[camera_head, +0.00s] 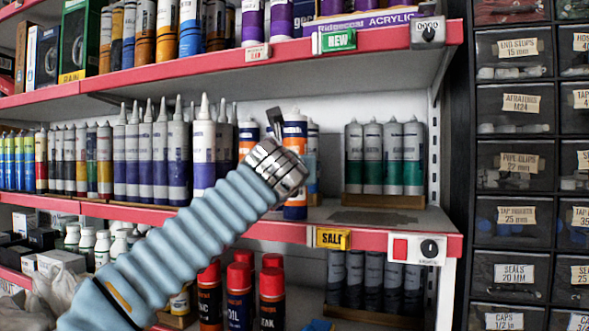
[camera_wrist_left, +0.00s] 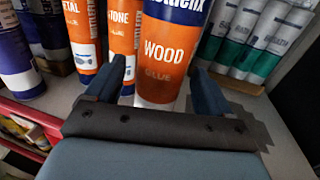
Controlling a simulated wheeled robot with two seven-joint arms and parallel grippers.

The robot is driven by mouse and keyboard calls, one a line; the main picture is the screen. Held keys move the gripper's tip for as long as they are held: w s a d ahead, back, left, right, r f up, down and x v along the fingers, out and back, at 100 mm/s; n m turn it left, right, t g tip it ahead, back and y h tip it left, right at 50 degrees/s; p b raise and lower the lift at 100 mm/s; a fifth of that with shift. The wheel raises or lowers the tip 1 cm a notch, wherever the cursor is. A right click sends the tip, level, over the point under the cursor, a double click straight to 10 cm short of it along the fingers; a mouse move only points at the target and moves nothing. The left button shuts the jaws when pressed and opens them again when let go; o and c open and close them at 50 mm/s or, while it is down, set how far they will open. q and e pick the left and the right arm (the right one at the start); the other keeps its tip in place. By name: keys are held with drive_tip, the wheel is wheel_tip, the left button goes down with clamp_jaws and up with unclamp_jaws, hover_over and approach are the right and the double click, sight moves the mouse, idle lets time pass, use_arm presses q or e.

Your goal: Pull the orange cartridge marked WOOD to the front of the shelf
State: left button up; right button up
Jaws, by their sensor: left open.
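The orange cartridge marked WOOD (camera_wrist_left: 168,45), with a blue band and white base, stands upright on the middle shelf. In the head view it (camera_head: 295,135) is partly hidden behind my left wrist. My left gripper (camera_wrist_left: 160,72) is open, with one dark blue finger on each side of the cartridge's lower part; I cannot tell whether either finger touches it. In the head view the gripper (camera_head: 277,165) is mostly hidden by the wrist. My right gripper is not in view.
Orange cartridges marked TONE (camera_wrist_left: 124,40) and TAL (camera_wrist_left: 82,35) stand close at the left. Green-banded tubes (camera_head: 385,160) stand at the right. The shelf's right front (camera_head: 385,217) is bare. The upper shelf (camera_head: 250,62) overhangs; red-capped cans (camera_head: 240,290) stand below.

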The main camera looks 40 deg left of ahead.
use_arm(q)
drive_tip(key=b+v, duration=0.1)
drive_tip(key=v, duration=1.3)
drive_tip(key=shift+a, duration=0.1)
